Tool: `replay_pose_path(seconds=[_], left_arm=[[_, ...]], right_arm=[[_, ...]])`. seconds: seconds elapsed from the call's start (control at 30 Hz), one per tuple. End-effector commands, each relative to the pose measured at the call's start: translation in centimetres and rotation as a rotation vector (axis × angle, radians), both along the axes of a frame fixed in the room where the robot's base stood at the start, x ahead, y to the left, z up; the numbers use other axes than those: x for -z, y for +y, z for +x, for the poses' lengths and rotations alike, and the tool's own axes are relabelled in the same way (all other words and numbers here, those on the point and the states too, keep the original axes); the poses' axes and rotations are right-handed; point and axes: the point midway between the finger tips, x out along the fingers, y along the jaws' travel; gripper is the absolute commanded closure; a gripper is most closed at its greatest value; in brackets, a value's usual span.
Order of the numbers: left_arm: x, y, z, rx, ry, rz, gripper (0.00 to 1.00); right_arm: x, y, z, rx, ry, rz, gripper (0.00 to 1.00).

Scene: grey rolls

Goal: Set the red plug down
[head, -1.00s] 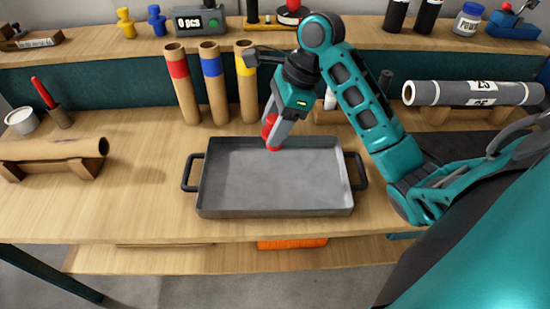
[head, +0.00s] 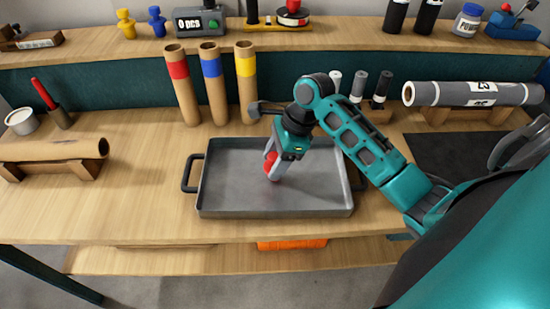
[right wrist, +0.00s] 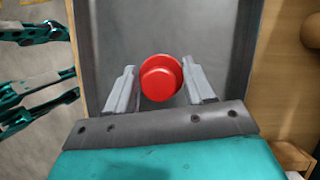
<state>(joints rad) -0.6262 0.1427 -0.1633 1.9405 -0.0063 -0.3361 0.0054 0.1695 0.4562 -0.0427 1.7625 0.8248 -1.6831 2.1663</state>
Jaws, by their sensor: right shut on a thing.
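The red plug (head: 271,163) is between the fingers of my right gripper (head: 279,170), over the grey tray (head: 235,208) in the head view. My right gripper is shut on it and points down, low inside the tray's outline. I cannot tell whether the plug touches the tray floor. In the right wrist view the round red plug (right wrist: 161,78) sits between both fingertips (right wrist: 160,86), with the tray floor behind it.
Three upright tubes with red (head: 178,70), blue (head: 211,68) and yellow (head: 246,66) bands stand behind the tray. A brown roll (head: 50,150) lies at the left and a grey roll (head: 470,93) at the right.

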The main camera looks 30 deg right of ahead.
Motion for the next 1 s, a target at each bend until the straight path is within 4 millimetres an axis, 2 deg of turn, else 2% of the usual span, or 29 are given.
replay_pose_path(seconds=[0.13, 0.17, 0.4, 0.73, 0.87, 1.0], left_arm=[[0.0, 0.0, 0.0, 0.000, 0.001, 0.000, 0.54], [0.0, 0.0, 0.0, 0.000, 0.001, 0.000, 0.54], [0.0, 0.0, 0.0, 0.000, 0.001, 0.000, 0.54], [0.0, 0.0, 0.0, 0.000, 0.001, 0.000, 0.54], [0.0, 0.0, 0.0, 0.000, 0.000, 0.000, 0.54], [0.0, 0.0, 0.0, -0.001, 0.000, 0.001, 0.54]], right_arm=[[0.4, 0.0, 0.0, 0.000, 0.000, 0.000, 0.77], [0.3, 0.0, 0.0, -0.001, 0.000, 0.000, 0.44], [0.3, 0.0, 0.0, 0.000, 0.000, 0.000, 0.21], [-0.3, -0.1, 0.0, 0.001, -0.002, 0.000, 0.21], [-2.1, -0.8, -0.2, 0.001, -0.003, -0.002, 0.21], [-5.0, -1.9, -0.6, 0.001, -0.007, -0.003, 0.21]])
